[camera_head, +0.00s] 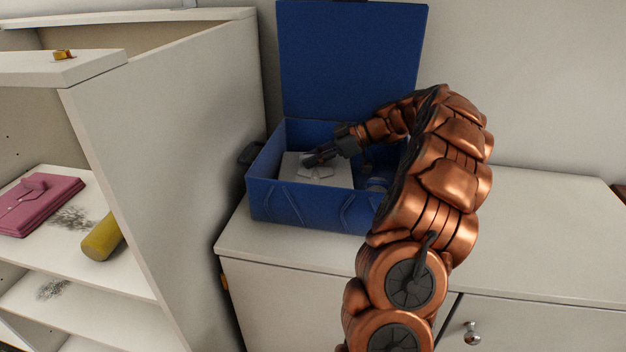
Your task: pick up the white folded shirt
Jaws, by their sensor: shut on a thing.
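The white folded shirt (335,179) lies inside an open blue box (290,203) on the white cabinet. My gripper (308,161) reaches into the box from the right, its fingers at the upper left part of the shirt. It is shut on the shirt. The fingertips are small and dark here, and the exact grip point is hard to make out. My copper arm hides the right side of the box.
The box's blue lid (350,60) stands upright behind. A round blue item (377,184) lies at the right in the box. A white shelf unit (180,150) stands close on the left, holding a pink folded garment (40,203) and a yellow cylinder (102,238). The cabinet top (540,235) is clear at right.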

